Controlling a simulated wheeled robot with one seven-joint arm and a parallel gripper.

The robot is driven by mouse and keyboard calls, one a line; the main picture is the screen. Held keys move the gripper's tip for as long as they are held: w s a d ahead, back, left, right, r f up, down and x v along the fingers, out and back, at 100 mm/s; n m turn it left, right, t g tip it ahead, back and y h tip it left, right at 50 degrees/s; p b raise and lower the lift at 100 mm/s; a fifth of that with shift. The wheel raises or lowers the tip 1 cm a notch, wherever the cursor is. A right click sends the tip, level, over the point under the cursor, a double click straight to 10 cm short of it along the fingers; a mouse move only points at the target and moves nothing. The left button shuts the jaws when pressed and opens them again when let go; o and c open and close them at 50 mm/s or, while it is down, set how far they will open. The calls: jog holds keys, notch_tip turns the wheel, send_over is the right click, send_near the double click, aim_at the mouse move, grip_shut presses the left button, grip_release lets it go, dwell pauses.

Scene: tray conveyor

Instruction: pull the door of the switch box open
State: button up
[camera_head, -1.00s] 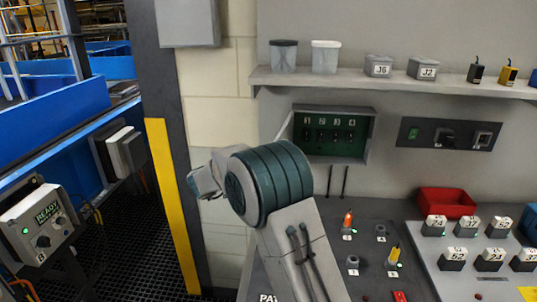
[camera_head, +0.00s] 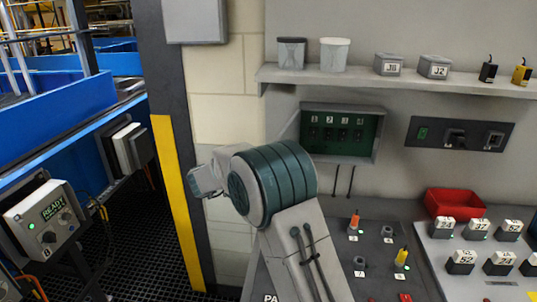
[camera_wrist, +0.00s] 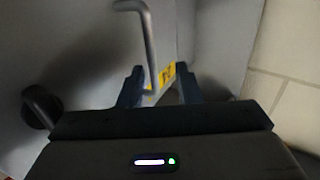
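The switch box (camera_head: 369,155) is on the wall in the head view, with its green inside and a row of dark switches showing. Its door (camera_head: 288,128) seems swung out at the left, seen nearly edge-on and partly hidden by my arm. In the wrist view a grey panel, apparently the door's outer face (camera_wrist: 85,40), carries a bent grey bar handle (camera_wrist: 149,35). My gripper (camera_wrist: 158,85) has its two dark fingers apart, one on each side of the handle's lower end. I cannot tell whether they touch it. The fingertips do not show clearly in the head view.
A dark post with a yellow guard (camera_head: 178,205) stands left of my arm. A shelf (camera_head: 400,80) with tubs and small boxes runs above the switch box. A bench (camera_head: 345,215) with pegs and a red bin (camera_head: 455,203) lies below. A dark knob (camera_wrist: 42,107) shows in the wrist view.

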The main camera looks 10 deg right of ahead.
jog(key=b+v, duration=0.2)
jog(key=v, duration=1)
jog(key=shift+s+a+b, duration=0.15)
jog(key=shift+a+b, duration=0.2)
jog(key=shift+a, duration=0.05)
jog(key=shift+f, duration=0.1)
